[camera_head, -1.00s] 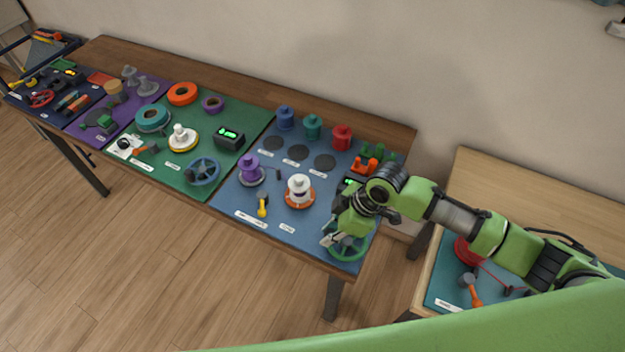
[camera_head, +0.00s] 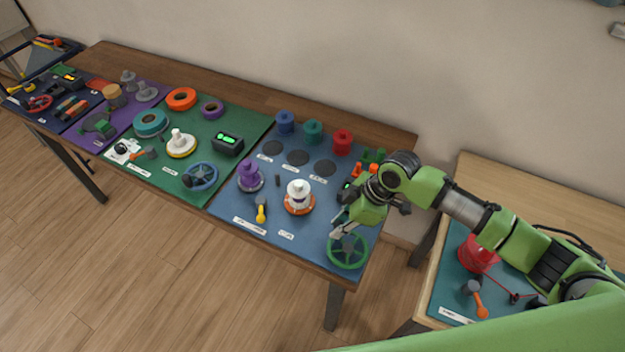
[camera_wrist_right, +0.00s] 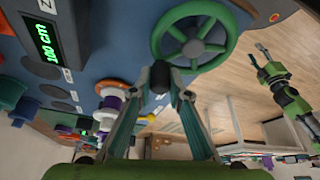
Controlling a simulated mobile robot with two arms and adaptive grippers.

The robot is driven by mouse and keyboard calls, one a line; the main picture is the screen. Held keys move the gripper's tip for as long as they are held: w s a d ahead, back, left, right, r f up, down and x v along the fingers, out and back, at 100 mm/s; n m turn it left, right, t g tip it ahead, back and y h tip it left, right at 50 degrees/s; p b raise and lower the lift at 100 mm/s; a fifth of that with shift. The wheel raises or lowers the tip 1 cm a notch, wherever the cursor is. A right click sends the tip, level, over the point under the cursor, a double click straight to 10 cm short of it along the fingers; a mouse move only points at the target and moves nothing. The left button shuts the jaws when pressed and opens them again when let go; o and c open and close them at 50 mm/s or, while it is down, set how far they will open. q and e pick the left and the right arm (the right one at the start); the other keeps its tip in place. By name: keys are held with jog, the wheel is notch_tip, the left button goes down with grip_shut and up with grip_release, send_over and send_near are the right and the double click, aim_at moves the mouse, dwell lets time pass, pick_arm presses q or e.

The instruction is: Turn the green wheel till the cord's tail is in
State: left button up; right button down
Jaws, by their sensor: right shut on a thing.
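The green wheel (camera_head: 347,250) lies at the front right corner of the blue mat. It also shows at the top of the right wrist view (camera_wrist_right: 193,47). My right gripper (camera_head: 340,231) is at the wheel's upper left edge. In the right wrist view its fingers (camera_wrist_right: 160,76) close on a small dark knob beside the wheel's rim. A green-lit display reads 100 cm (camera_wrist_right: 48,45) in that view. I cannot make out the cord's tail. A green arm, likely my left one, shows at the right of the wrist view; its gripper (camera_wrist_right: 264,50) is too small to judge.
A white spool on an orange base (camera_head: 298,196), a purple spool (camera_head: 249,176) and a yellow-handled tool (camera_head: 261,211) stand left of the wheel. Blue, teal and red spools (camera_head: 342,140) line the back. A second table (camera_head: 447,280) stands at right.

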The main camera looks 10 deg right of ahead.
jog(key=shift+a, duration=0.1)
jog(key=c, duration=1.8)
grip_release()
jog(key=shift+c, duration=0.2)
